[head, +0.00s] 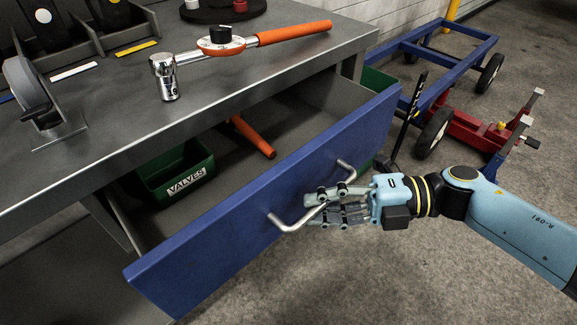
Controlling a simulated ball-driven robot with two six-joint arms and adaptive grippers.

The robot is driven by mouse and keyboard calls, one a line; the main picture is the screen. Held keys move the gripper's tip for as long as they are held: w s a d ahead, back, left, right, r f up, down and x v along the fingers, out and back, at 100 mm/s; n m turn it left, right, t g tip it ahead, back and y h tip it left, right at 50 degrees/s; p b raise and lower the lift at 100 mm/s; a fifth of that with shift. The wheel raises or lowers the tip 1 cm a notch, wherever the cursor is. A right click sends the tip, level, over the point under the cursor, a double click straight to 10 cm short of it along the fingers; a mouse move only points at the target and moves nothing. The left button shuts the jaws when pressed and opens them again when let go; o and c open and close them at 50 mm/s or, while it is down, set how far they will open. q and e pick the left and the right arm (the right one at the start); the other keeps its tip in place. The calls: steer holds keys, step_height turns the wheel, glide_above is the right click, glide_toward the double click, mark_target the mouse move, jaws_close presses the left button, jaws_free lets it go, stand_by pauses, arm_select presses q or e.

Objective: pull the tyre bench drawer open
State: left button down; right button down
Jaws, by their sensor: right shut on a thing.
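The tyre bench drawer (225,247) has a blue front and stands well out from under the grey bench top (225,95). A silver bar handle (291,222) is fixed to the drawer front. My right gripper (325,207) comes in from the right and is shut on the handle, its fingers around the bar. My left gripper is not in view.
On the bench top lie a torque wrench (235,42) with an orange handle and a tape dispenser-like grey holder (40,105). A blue wheeled frame (425,55) and a red trolley jack (470,128) stand behind the drawer's right end. Bare floor lies in front.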

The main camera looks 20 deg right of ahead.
steer(key=s+d+p, duration=0.2)
steer(key=s+d, duration=0.2)
steer(key=s, duration=0.9)
steer(key=shift+d+r, duration=0.2)
steer(key=shift+d, duration=0.15)
steer(key=c, duration=1.3)
jaws_free()
steer(key=shift+f, duration=0.1)
steer(key=shift+c, duration=0.2)
steer(key=v, duration=1.2)
